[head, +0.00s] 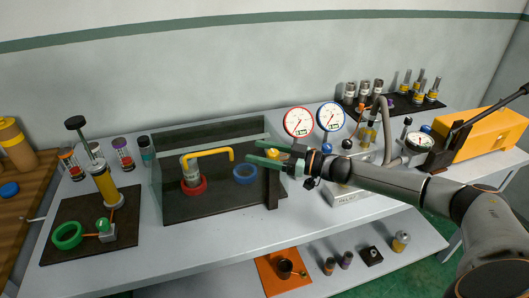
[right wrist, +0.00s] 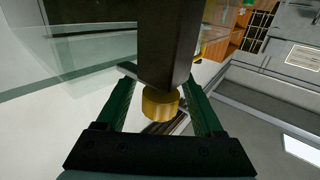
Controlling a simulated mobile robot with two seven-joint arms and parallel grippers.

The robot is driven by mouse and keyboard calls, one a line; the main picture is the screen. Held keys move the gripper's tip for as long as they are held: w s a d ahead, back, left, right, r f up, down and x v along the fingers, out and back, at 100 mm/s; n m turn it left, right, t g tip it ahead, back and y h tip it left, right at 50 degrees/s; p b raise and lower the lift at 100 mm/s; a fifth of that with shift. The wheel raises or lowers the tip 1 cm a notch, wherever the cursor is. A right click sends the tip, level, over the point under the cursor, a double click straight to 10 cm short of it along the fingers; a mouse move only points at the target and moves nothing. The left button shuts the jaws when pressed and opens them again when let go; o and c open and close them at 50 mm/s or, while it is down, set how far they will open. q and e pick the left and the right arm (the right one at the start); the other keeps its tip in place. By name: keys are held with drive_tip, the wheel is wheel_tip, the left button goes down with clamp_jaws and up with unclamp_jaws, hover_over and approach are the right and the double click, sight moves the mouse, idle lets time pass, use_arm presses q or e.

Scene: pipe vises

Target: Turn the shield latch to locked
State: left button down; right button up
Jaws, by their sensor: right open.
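The clear shield (head: 212,132) stands mid-bench over a dark base (head: 225,203), with a yellow bent handle (head: 209,153) and red and blue rings within its area. A dark post (head: 272,188) stands at its right end; it also shows in the right wrist view (right wrist: 165,45). A brass latch knob (right wrist: 160,103) sits on the post, with a short dark bar beside it. My right gripper (head: 254,151) is open, its green fingers on either side of the knob with gaps visible in the right wrist view (right wrist: 160,92). Whether the latch is locked I cannot tell. My left gripper is not in view.
Two round gauges (head: 299,122) stand behind and right of my gripper. A hose (head: 385,125) and an orange machine (head: 480,140) are further right. A dark mat (head: 75,212) with a pump and a green ring lies left. The front strip of the bench is mostly clear.

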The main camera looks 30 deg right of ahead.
drive_tip(key=b+v, duration=0.2)
drive_tip(key=v, duration=1)
drive_tip(key=shift+s+d, duration=0.15)
drive_tip(key=shift+s, duration=0.1)
drive_tip(key=shift+r, duration=0.1)
